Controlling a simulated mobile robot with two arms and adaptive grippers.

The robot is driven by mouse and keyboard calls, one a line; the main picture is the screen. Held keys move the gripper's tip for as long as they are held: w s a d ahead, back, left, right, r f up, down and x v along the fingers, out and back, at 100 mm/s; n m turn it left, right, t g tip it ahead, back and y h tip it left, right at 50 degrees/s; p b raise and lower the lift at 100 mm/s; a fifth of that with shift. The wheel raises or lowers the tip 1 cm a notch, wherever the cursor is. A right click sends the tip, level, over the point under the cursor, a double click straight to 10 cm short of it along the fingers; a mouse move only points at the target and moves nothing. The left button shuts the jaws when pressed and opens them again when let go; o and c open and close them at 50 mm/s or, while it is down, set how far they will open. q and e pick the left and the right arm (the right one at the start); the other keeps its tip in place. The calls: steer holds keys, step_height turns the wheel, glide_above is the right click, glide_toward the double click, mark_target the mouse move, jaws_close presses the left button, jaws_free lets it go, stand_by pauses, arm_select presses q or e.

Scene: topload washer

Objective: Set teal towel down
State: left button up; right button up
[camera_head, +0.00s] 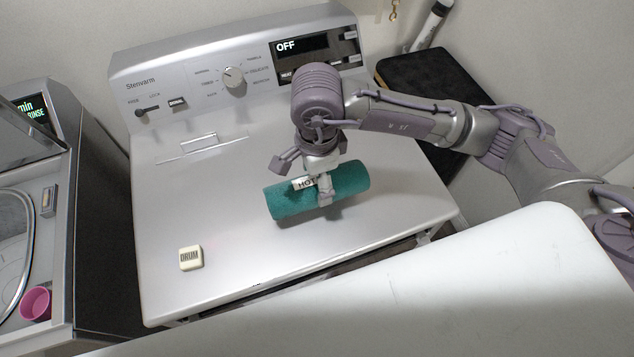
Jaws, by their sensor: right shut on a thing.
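The teal towel (347,181) is a rolled cylinder lying roughly level over the right part of the grey machine's top (220,215). My right gripper (318,192) comes down from above and is shut on the towel near its middle. One finger shows on the near side of the roll; the far finger is partly hidden. A small white block marked HOT (304,184) shows against the towel beside the gripper. I cannot tell whether the towel touches the machine's top. My left gripper is not in view.
A cream block marked DRUM (190,258) sits on the machine's top at front left. The control panel (240,72) with an OFF display rises behind. A topload washer (58,200) with a pink cup (36,304) stands left. The middle of the machine's top is clear.

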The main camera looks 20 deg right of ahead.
step_height(320, 180, down, 2)
steer(key=shift+s+f+p, duration=0.1)
steer(key=shift+f+p, duration=0.1)
steer(key=shift+p, duration=0.4)
steer(key=shift+f, duration=0.6)
steer(key=o, duration=1.3)
steer(key=shift+c, duration=0.2)
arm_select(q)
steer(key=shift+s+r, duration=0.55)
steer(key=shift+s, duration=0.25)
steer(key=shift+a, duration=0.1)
